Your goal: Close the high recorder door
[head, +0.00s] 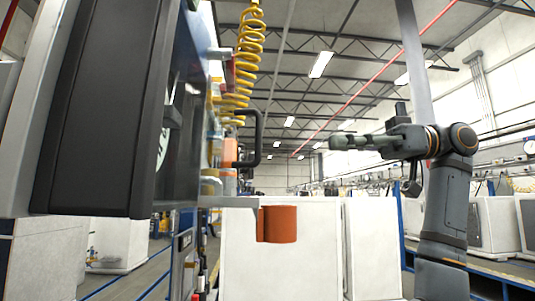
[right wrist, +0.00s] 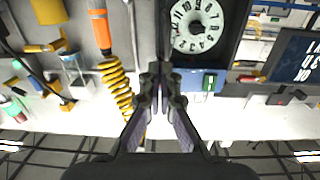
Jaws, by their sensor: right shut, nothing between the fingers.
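The high recorder shows in the head view as a large dark housing (head: 105,110) close by at the left, seen nearly edge-on. Part of a white dial (head: 165,140) shows inside its black frame. I cannot tell clearly which slab is the door or how far it stands open. In the right wrist view the numbered white dial (right wrist: 198,25) sits in a black case at the top. My right gripper (head: 333,142) is shut and empty, pointing left, apart from the recorder; it also shows in the right wrist view (right wrist: 160,75). My left gripper is not in view.
A yellow coiled hose (head: 245,50) hangs beside a black handle (head: 255,140) on the panel. White cabinets (head: 370,245) stand behind. The air between my right gripper and the panel looks clear.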

